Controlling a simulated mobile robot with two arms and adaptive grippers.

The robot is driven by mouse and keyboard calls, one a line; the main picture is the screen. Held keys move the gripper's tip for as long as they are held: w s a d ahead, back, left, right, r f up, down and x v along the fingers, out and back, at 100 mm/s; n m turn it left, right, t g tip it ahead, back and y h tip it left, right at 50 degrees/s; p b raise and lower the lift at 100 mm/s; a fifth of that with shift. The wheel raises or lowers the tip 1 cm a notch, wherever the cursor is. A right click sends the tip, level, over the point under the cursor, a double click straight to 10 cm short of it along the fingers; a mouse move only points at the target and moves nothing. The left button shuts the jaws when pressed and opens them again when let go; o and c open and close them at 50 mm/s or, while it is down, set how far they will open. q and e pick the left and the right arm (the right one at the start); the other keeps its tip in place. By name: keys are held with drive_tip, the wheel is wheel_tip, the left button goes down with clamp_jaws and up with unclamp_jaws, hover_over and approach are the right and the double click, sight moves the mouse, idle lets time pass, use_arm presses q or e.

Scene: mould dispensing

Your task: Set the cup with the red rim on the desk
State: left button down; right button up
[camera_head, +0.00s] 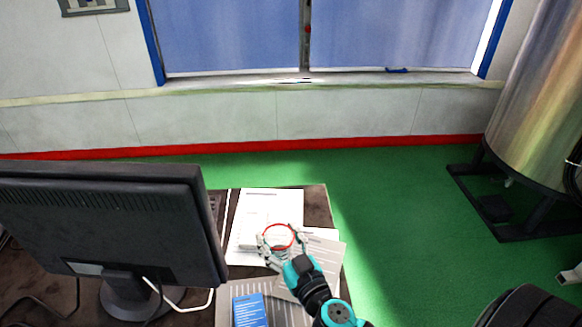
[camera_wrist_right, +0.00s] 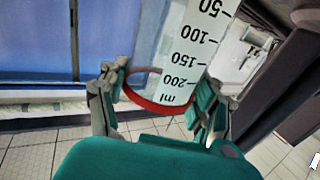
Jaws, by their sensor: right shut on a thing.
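The clear cup with the red rim (camera_head: 278,227) is between the fingers of my right gripper (camera_head: 279,240), over the papers on the desk (camera_head: 316,205). In the right wrist view the cup (camera_wrist_right: 183,65) shows a black ml scale, upside down in the picture, with the red rim nearest my gripper. The fingers of the right gripper (camera_wrist_right: 165,85) stand on both sides of the cup and are shut on it. Its base is out of sight, so I cannot tell whether it touches the papers. My left gripper is not in view.
A black monitor (camera_head: 100,225) stands on the desk's left part, with a white cable beside it. White papers (camera_head: 270,205) and a blue box (camera_head: 250,312) lie on the desk. Green floor (camera_head: 420,220) and a metal tank (camera_head: 540,85) are to the right.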

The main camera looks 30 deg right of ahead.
drive_tip(key=w+d+m+h+b, duration=0.1)
drive_tip(key=w+d+h, duration=0.1)
drive_tip(key=w+d, duration=0.6)
drive_tip(key=w+d+m+h, duration=0.1)
drive_tip(key=w+d, duration=0.3)
drive_tip(key=w, duration=0.8)
wheel_tip(320, 180, down, 6)
drive_tip(key=b, duration=0.5)
drive_tip(key=shift+w+r, duration=0.1)
drive_tip(key=shift+r, duration=0.1)
drive_tip(key=shift+a+f+b, duration=0.1)
drive_tip(key=shift+f+b, duration=0.5)
drive_tip(key=shift+b, duration=0.3)
drive_tip(key=o, duration=1.4)
drive_tip(key=shift+f+g, duration=0.2)
drive_tip(key=shift+g, duration=0.1)
